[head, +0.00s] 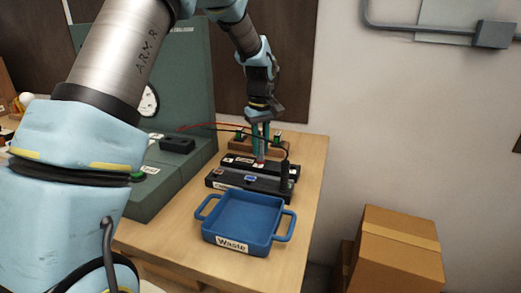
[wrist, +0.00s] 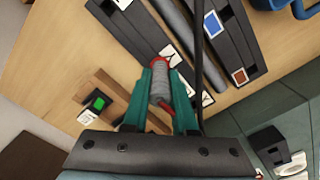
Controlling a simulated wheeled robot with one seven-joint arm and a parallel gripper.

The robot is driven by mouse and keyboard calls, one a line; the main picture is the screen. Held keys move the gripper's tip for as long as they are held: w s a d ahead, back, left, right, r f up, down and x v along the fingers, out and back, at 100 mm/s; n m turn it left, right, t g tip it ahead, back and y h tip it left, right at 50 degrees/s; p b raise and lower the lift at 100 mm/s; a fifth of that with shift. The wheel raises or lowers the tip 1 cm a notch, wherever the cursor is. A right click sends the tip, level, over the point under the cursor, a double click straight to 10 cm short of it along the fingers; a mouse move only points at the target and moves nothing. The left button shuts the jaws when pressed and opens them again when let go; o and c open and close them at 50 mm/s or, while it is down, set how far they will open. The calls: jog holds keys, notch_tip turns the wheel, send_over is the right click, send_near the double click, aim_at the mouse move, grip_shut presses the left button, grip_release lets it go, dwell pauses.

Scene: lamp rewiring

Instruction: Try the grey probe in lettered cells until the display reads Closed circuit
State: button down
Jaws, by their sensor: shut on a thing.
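My gripper (head: 261,135) is shut on the grey probe (wrist: 160,82), which is held between its teal fingers and has a red band. The probe points down at the rear black strip (head: 238,163), which has white lettered labels (wrist: 170,52). Its tip is hidden, so I cannot tell whether it touches or sits in a cell. The front black strip (head: 225,181) has a blue cell, and the wrist view also shows a brown one. A dark upright probe (head: 284,177) stands at its right end. No display reading is legible.
A blue Waste tray (head: 242,220) stands in front of the strips. A wooden block with green parts (head: 240,137) is behind them. A green panel with a round dial (head: 148,102) and a small black box (head: 178,145) are left. Red and black leads cross near my gripper.

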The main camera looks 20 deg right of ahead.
jog(key=shift+m, duration=0.3)
jog(key=r, duration=0.3)
jog(key=r+b, duration=0.1)
jog(key=r, duration=0.5)
jog(key=shift+s+d+r+b, duration=0.2)
jog(key=shift+d+r+b, duration=0.1)
jog(key=shift+r, duration=0.05)
jog(key=s+d+f+m+p, duration=0.2)
jog(key=s+d+m+p, duration=0.45)
jog(key=m, duration=0.35)
jog(key=shift+m, duration=0.7)
jog(key=shift+w+d+f+b, duration=0.1)
jog(key=shift+d+f+b, duration=0.05)
jog(key=shift+f+b, duration=1.3)
jog(key=shift+w+d+f+b, duration=0.15)
jog(key=shift+f+b, duration=0.85)
jog(key=shift+f, duration=0.85)
jog(key=shift+f, duration=0.55)
jog(key=c, duration=0.6)
grip_release()
